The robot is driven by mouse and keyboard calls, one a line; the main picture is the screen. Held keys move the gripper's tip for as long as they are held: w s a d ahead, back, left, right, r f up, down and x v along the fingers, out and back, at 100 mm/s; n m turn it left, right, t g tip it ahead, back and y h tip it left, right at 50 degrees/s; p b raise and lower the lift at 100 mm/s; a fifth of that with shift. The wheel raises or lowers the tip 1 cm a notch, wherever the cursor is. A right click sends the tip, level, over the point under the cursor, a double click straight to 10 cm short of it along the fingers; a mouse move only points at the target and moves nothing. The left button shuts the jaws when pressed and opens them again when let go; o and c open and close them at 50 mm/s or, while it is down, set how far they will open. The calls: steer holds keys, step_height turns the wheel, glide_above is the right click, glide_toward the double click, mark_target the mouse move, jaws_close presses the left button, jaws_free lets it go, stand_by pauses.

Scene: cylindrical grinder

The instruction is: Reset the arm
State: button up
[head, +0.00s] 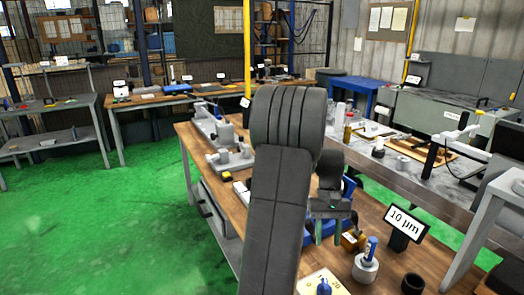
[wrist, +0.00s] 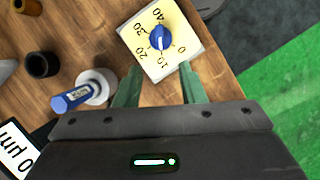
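My arm rises in the middle of the head view and hides part of the wooden workbench (head: 220,165). My gripper (head: 331,238) hangs over the bench on the right side of the arm, pointing down. In the wrist view my gripper (wrist: 159,68) shows two green fingers spread apart, with nothing held between them. Past the fingertips lies a cream dial plate (wrist: 183,48) with a blue knob (wrist: 161,38); the plate also shows at the bottom of the head view (head: 312,284).
A blue-handled gauge (wrist: 72,98) on a round base, a dark cup (wrist: 42,64) and a "10 µm" sign (head: 404,221) stand near the gripper. Grey fixtures (head: 232,159) stand farther back on the bench. Open green floor (head: 90,215) lies left.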

mark_target(324, 282)
steer(key=p+x, duration=0.1)
steer(key=x, duration=1.2)
steer(key=shift+f, duration=0.1)
steer(key=a+b+v, duration=0.1)
steer(key=v, duration=1.3)
steer(key=x, duration=0.4)
steer(key=p+x, duration=0.1)
steer(key=x, duration=0.4)
steer(key=d+x, duration=0.1)
steer(key=x, duration=0.3)
steer(key=shift+s+f, duration=0.25)
steer(key=shift+f, duration=0.05)
steer(key=n, duration=0.1)
steer(key=n+h+p, duration=0.1)
steer(key=n, duration=0.1)
steer(key=n+h, duration=0.1)
steer(key=n, duration=0.1)
steer(key=shift+a, duration=0.3)
steer(key=n+h, duration=0.1)
steer(key=n, duration=0.2)
steer(key=n+t+h, duration=0.1)
steer(key=n, duration=0.2)
steer(key=shift+s+f+p, duration=0.1)
steer(key=shift+f+p, duration=0.05)
steer(key=shift+p, duration=0.2)
steer(key=shift+t, duration=0.3)
